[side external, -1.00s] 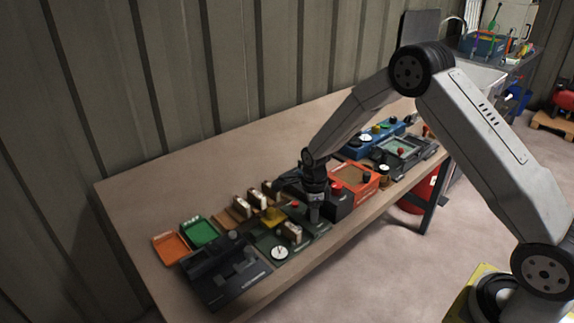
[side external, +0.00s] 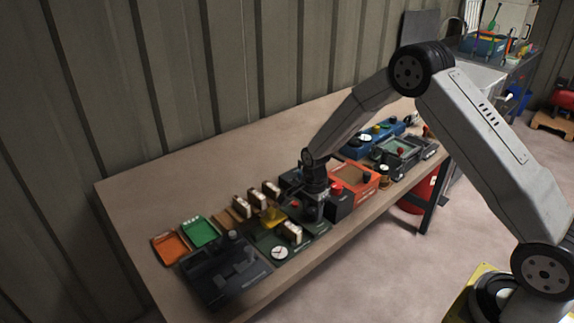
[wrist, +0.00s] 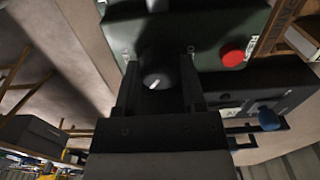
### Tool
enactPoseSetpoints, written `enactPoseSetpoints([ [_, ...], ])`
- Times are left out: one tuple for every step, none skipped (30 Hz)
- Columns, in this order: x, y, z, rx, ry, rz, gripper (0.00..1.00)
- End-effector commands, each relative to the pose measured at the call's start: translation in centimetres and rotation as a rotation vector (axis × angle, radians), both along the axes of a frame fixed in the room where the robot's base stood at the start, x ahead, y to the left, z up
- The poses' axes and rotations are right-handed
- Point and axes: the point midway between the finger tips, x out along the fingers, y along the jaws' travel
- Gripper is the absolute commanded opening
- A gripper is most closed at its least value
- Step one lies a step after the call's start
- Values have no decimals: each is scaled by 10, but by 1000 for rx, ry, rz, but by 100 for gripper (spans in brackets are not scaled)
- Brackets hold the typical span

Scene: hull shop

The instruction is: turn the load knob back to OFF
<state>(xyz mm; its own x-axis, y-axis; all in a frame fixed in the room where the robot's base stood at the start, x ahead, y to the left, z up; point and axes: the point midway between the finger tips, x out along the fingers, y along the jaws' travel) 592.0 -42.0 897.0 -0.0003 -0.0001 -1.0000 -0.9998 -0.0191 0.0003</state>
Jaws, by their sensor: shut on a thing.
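The load knob (wrist: 153,80) is a dark round knob with a white pointer line, on a dark green panel (wrist: 213,28) in the wrist view. My gripper (wrist: 159,62) points down at the panel with one finger on each side of the knob, shut on it. In the side view my gripper (side external: 313,214) stands at the dark green panel (side external: 322,228), and it hides the knob there. Any OFF marking cannot be read.
A red button (wrist: 233,55) sits on the panel close to my gripper. A black box with a blue knob (wrist: 268,119) is nearby. In the side view an orange-framed box (side external: 358,175) is to the right, and green (side external: 200,230) and orange (side external: 170,246) trays are left.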

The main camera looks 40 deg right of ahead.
Motion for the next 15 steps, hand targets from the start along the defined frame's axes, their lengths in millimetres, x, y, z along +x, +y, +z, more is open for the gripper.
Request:
enactPoseSetpoints([
  [0, -1, 0, 0, 0, 44, 0],
  [0, -1, 0, 0, 0, 72, 0],
  [0, -1, 0, 0, 0, 110, 0],
  [0, -1, 0, 0, 0, 138, 0],
  [0, -1, 0, 0, 0, 167, 0],
  [0, 0, 0, 0, 0, 205, 0],
  [0, 0, 0, 0, 0, 233, 0],
  [0, 0, 0, 0, 0, 262, 0],
  [0, -1, 0, 0, 0, 300, 0],
  [0, -1, 0, 0, 0, 328, 0],
  [0, -1, 0, 0, 0, 357, 0],
  [0, -1, 0, 0, 0, 395, 0],
  [0, -1, 0, 0, 0, 423, 0],
  [0, -1, 0, 0, 0, 451, 0],
  [0, -1, 0, 0, 0, 489, 0],
])
